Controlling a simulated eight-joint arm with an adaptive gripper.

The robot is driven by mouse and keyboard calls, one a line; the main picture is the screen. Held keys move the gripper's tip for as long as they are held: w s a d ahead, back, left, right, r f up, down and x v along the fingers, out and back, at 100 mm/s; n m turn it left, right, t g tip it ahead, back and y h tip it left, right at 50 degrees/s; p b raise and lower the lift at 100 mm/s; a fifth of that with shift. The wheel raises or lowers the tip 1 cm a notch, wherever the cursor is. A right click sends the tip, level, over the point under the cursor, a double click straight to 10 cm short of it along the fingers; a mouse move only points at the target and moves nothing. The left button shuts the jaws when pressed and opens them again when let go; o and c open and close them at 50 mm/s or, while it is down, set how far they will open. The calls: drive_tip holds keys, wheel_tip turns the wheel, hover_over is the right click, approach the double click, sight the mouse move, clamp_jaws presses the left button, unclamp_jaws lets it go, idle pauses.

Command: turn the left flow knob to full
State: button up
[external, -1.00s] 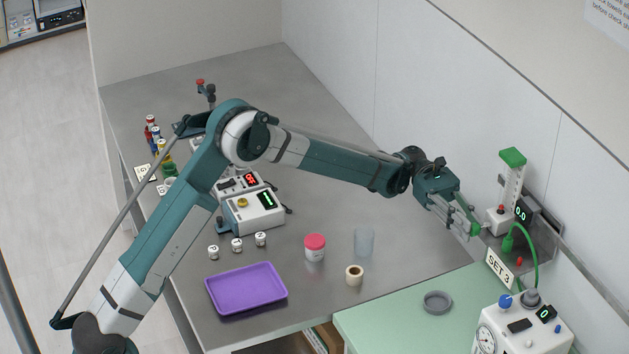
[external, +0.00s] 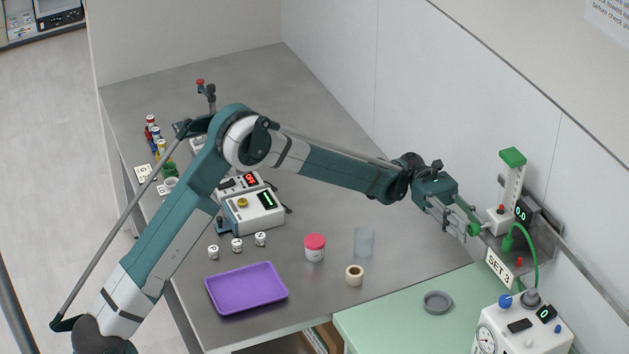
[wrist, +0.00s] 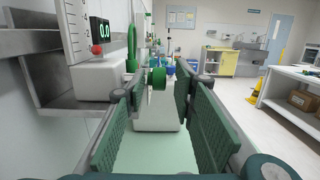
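My gripper (external: 467,231) reaches toward the flow unit at the right wall. In the wrist view my gripper (wrist: 160,88) is open, with green pads and a clear gap between the fingers. A round green knob (wrist: 157,78) shows in that gap; I see no finger touching it, and its distance is hard to tell. The white flow unit (external: 496,221), with a red knob, a green-topped scale and a 0.0 display (external: 521,213), is just beyond my fingertips; its base (wrist: 85,87) is left of my fingers in the wrist view.
A SET 3 sign (external: 498,267) and a green hose (external: 535,245) are close to my gripper. A white gauge machine (external: 520,335) stands on the green surface (external: 390,315). A clear cup (external: 364,241), red-lidded jar (external: 315,252) and purple tray (external: 245,288) are farther left.

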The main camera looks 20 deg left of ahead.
drive_tip(key=shift+w, duration=0.15)
drive_tip(key=v, duration=1.1)
drive_tip(key=shift+w+a, duration=0.2)
drive_tip(key=shift+a, duration=0.1)
